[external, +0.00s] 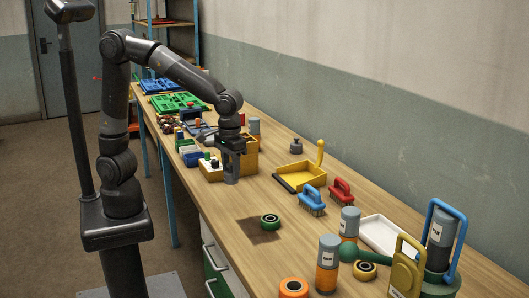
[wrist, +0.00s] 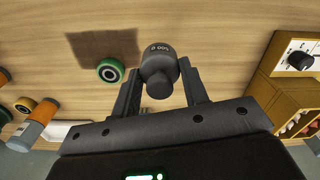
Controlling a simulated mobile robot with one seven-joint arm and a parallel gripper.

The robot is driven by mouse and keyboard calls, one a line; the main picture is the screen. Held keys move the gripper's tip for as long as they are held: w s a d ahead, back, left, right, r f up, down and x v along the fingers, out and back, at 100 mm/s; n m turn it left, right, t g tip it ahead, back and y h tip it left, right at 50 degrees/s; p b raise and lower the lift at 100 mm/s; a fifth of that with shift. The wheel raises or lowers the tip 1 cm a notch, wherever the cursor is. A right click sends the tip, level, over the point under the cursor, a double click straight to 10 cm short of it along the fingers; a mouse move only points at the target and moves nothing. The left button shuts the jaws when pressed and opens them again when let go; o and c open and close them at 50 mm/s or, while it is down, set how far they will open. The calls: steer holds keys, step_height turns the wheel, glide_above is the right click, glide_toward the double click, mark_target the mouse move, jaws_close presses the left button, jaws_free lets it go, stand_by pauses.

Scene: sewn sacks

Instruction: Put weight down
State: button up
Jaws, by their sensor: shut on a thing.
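A dark grey cylindrical weight (wrist: 155,56) with a small knob and pale lettering is between the fingers of my gripper (wrist: 158,78) in the wrist view. The fingers are shut on its sides. In the external view my gripper (external: 230,178) points down over the wooden bench, beside the yellow box; the held weight is not clear there. I cannot tell whether its base touches the bench. Another dark grey weight (external: 296,146) stands upright on the bench near the wall.
A brown square patch (external: 254,232) lies in front, with a green-rimmed wheel (external: 270,221) on its edge. The yellow box with a black knob (wrist: 299,61) is close by. A yellow dustpan (external: 298,176), brushes and several jars stand to the right.

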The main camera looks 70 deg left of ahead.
steer(key=s+d, duration=0.1)
steer(key=s, duration=0.5)
glide_toward(229, 208)
steer(key=w, duration=0.4)
steer(key=shift+a+f, duration=0.3)
steer(key=shift+f, duration=2.1)
steer(key=o, duration=1.3)
steer(key=shift+f, duration=0.15)
steer(key=shift+o, duration=0.2)
